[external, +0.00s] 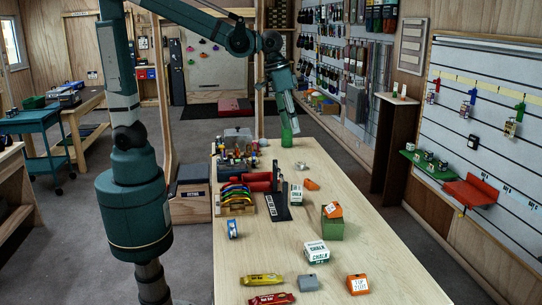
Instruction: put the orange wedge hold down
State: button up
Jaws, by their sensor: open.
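A small orange piece (311,184) with a slanted shape lies on the long wooden table (262,262), right of its middle; it looks like the orange wedge hold, but it is too small to be sure. My gripper (290,122) points down over the far end of the table, well beyond this piece. It is open. A green object (287,138) stands directly below the fingertips; whether they touch it I cannot tell. The fingers are small and partly dark in this view.
An orange labelled box (332,210) sits tilted on a green box (330,229). A chalk box (317,254), a grey block (309,282), another orange box (357,285) and wrapped bars (262,280) lie nearer. A rack of coloured loops (236,197) stands left. The right edge is mostly clear.

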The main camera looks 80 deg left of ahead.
jog(key=s+a+t, duration=0.2)
jog(key=s+a, duration=0.5)
jog(key=s, duration=0.3)
jog(key=s+a+t, duration=0.2)
jog(key=s+a, duration=0.6)
jog(key=s, duration=0.3)
jog(key=shift+s+f+y, duration=0.2)
jog(key=shift+f+y, duration=0.1)
jog(key=shift+f, duration=0.05)
